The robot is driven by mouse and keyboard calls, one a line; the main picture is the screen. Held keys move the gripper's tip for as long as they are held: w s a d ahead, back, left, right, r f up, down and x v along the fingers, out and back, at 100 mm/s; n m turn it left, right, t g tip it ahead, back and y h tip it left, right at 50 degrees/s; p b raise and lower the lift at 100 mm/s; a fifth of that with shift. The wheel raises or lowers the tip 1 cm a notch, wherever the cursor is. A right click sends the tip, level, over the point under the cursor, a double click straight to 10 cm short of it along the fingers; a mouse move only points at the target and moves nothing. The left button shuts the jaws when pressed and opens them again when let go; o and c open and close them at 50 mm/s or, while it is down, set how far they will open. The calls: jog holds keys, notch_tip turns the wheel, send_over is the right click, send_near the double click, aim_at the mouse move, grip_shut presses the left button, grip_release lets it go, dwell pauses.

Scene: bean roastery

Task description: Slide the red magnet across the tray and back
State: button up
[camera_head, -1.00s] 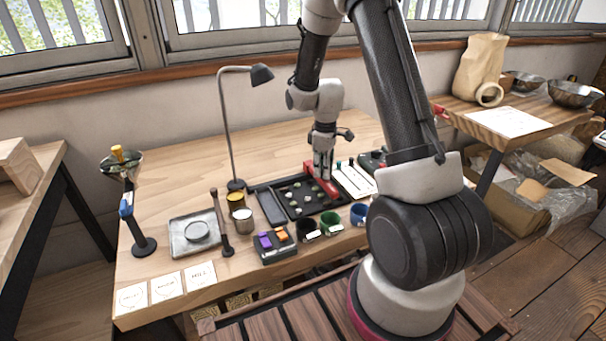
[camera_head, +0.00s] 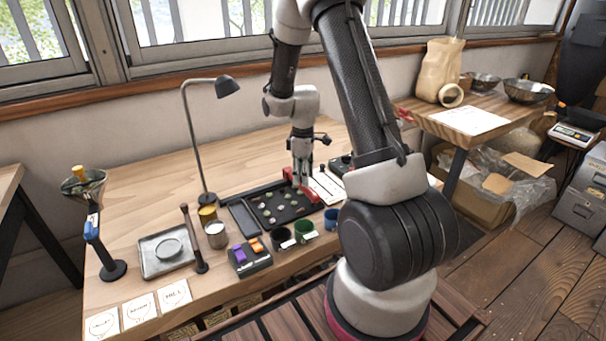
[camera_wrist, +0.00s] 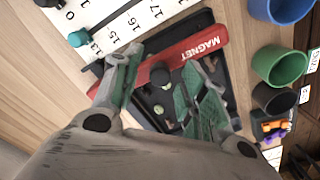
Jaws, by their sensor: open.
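The red magnet (camera_wrist: 190,57) is a bar with white "MAGNET" lettering and a black knob (camera_wrist: 160,74). It lies along the right end of the black tray (camera_head: 255,192), where it also shows in the camera_head view (camera_head: 312,195). The tray holds several small pale and greenish pieces. My gripper (camera_wrist: 165,90) is open, its two green-padded fingers on either side of the knob, with gaps visible between. In the camera_head view, my gripper (camera_head: 301,184) is low over the magnet. The fingers hide parts of the magnet and tray.
A numbered white board (camera_wrist: 115,25) lies beside the magnet. Green (camera_head: 304,229) and blue (camera_head: 331,218) cups stand in front of the tray. A lamp (camera_head: 194,140) and a grey square dish (camera_head: 150,262) stand to the left. The table's back left is clear.

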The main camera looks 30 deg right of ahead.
notch_tip(320, 180, up, 12)
dwell(0.5)
dwell(0.4)
jog(key=s+a+r+m+t, duration=0.1)
jog(key=s+a+r+m, duration=0.1)
jog(key=s+r, duration=0.3)
jog(key=s+a+r+m+t, duration=0.2)
jog(key=s+r+m, duration=0.2)
jog(key=s, duration=0.8)
jog(key=s+a+r+m+t, duration=0.1)
jog(key=s+a+r+m, duration=0.1)
jog(key=s+r, duration=0.5)
jog(key=s+m, duration=0.1)
jog(key=s, duration=0.1)
jog(key=shift+s+a+r, duration=0.2)
jog(key=shift+s+a, duration=0.05)
jog(key=shift+s, duration=0.1)
